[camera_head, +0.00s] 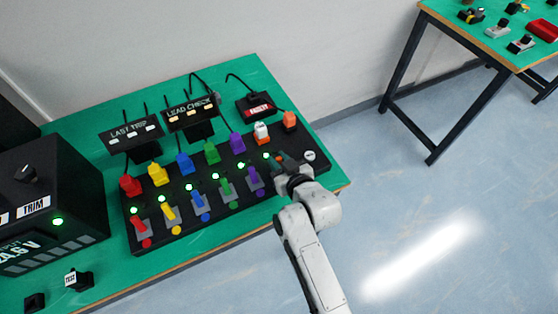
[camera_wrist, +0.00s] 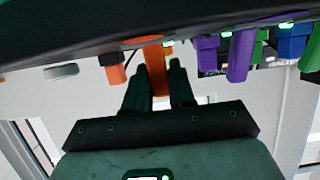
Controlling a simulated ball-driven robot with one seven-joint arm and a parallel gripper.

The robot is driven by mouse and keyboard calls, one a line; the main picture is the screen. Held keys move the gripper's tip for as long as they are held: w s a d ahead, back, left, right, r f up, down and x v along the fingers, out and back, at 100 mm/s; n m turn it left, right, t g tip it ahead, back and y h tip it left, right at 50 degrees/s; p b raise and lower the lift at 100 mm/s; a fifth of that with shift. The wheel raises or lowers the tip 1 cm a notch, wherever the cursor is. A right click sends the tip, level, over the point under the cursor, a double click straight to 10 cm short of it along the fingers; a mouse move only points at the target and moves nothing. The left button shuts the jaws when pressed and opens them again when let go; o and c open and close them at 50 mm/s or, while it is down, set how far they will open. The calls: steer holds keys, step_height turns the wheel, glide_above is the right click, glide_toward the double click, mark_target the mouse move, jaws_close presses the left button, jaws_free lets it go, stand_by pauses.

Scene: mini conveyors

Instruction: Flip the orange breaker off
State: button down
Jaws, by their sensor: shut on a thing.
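The black breaker panel (camera_head: 180,236) lies on the green table, with a row of coloured levers. My gripper (camera_head: 283,160) is at the panel's right end, where it largely hides the orange breaker in the head view. In the wrist view, which looks upside down, the orange breaker's lever (camera_wrist: 155,60) stands between the two dark fingertips of my gripper (camera_wrist: 160,78). The gripper is shut on it. A green lamp (camera_head: 267,155) beside this breaker is lit. Part of the lever inside the jaws is hidden.
The purple lever (camera_head: 254,177) is the close neighbour on the left; it also shows in the wrist view (camera_wrist: 241,55). A white round knob (camera_head: 309,156) sits just right of my gripper. Small signs (camera_head: 190,112) and a dark box (camera_head: 50,200) stand further left.

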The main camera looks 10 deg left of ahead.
steer(key=shift+s+d+f+t+b, duration=0.15)
steer(key=shift+f+t+b, duration=0.2)
steer(key=shift+b, duration=0.9)
steer(key=shift+r+y, duration=0.3)
steer(key=c, duration=1)
jaws_free()
steer(key=shift+c, duration=0.2)
steer(key=b+v, duration=0.1)
steer(key=v, duration=1)
steer(key=shift+f, duration=0.15)
